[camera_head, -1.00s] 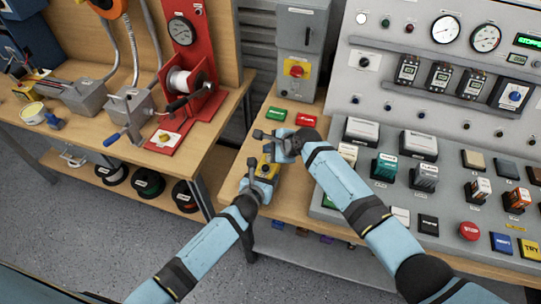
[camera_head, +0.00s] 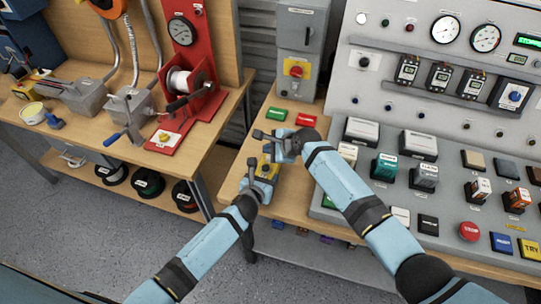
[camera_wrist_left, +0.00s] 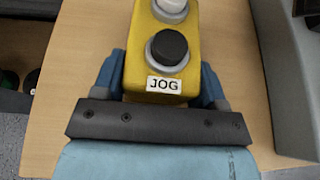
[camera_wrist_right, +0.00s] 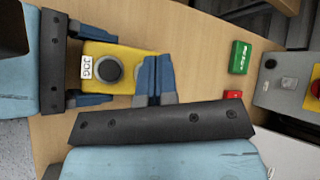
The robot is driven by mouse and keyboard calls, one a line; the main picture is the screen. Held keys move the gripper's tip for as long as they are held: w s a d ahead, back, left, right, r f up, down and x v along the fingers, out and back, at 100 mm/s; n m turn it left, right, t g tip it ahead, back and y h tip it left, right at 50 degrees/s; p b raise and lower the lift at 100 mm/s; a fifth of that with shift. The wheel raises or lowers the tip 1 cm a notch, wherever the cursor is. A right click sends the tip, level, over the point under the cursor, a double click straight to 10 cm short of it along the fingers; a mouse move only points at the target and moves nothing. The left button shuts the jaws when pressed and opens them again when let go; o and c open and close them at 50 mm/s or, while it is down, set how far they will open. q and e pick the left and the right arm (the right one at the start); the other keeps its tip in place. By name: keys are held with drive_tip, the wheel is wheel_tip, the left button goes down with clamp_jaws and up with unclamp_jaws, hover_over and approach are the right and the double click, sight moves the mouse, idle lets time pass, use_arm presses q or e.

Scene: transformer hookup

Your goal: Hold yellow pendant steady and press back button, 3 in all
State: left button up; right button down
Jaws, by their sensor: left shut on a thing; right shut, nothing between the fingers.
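The yellow pendant (camera_head: 268,171) lies on the wooden bench top. In the left wrist view the pendant (camera_wrist_left: 148,55) shows a black button (camera_wrist_left: 168,47) beside a JOG label and a pale button (camera_wrist_left: 171,9) at its far end. My left gripper (camera_wrist_left: 163,80) is shut on the pendant's sides at the JOG end. My right gripper (camera_head: 273,148) is over the pendant's far end. In the right wrist view its fingers (camera_wrist_right: 154,78) are together and empty, and they hide the pale button. I cannot tell whether they touch it.
A green block (camera_head: 277,113) and a red block (camera_head: 306,120) lie behind my right gripper. A grey box with a red knob (camera_head: 296,70) stands beyond them. The sloped control console (camera_head: 375,215) is close on the right. A floor gap separates the left workbench (camera_head: 225,105).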

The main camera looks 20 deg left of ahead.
drive_tip(key=shift+f, duration=0.1)
idle(0.7)
drive_tip(key=shift+f, duration=0.3)
drive_tip(key=shift+f, duration=0.45)
idle(0.8)
drive_tip(key=shift+r, duration=3.35)
drive_tip(key=shift+r, duration=0.1)
idle(0.5)
